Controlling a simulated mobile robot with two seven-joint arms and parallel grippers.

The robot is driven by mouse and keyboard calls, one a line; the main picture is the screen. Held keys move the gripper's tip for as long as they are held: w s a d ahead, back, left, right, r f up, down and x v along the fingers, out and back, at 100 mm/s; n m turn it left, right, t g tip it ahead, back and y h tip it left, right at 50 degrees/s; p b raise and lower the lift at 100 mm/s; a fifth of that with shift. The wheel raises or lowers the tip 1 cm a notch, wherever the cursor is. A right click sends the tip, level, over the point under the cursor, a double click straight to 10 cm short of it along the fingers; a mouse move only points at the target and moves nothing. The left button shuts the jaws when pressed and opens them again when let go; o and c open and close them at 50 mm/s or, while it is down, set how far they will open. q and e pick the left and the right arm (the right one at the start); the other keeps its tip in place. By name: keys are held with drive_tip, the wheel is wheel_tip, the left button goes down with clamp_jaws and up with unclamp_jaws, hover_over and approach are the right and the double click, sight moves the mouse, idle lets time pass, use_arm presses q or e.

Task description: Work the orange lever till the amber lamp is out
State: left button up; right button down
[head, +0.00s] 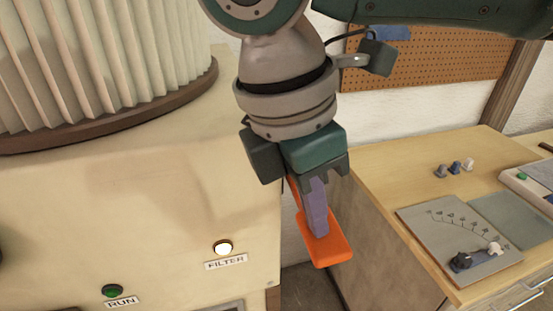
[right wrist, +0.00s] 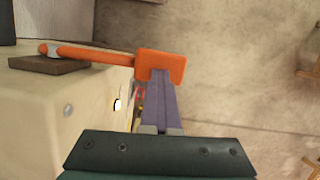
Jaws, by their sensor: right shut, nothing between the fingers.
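The orange lever (head: 330,252) sticks out past the right side of the cream machine housing, its broad grip end low in the head view. In the right wrist view its orange arm (right wrist: 92,53) runs left to a dark block on the housing. The lamp (head: 222,247) above the FILTER label glows bright, near white; it also glows in the right wrist view (right wrist: 117,104). My right gripper (head: 319,230) is shut and empty. Its purple fingertips are at the lever's grip end; I cannot tell whether they touch. My left gripper is not in view.
A green lamp (head: 112,290) sits above the RUN label. A pleated filter drum (head: 90,60) stands on the housing. To the right, a wooden bench (head: 400,165) carries a grey panel (head: 425,228) with knobs and several small pegs. A pegboard (head: 440,60) hangs behind.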

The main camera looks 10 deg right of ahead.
wheel_tip(320, 180, down, 2)
drive_tip(key=shift+f+b, duration=0.15)
drive_tip(key=shift+b, duration=0.15)
drive_tip(key=shift+a+r, duration=0.2)
drive_tip(key=shift+a, duration=0.05)
drive_tip(key=shift+s+a+r+p, duration=0.1)
drive_tip(key=shift+a+r+p, duration=0.1)
drive_tip(key=shift+a+p, duration=0.35)
drive_tip(key=shift+s+a+r+p, duration=0.1)
drive_tip(key=shift+a+r+p, duration=0.1)
drive_tip(key=shift+a, duration=0.5)
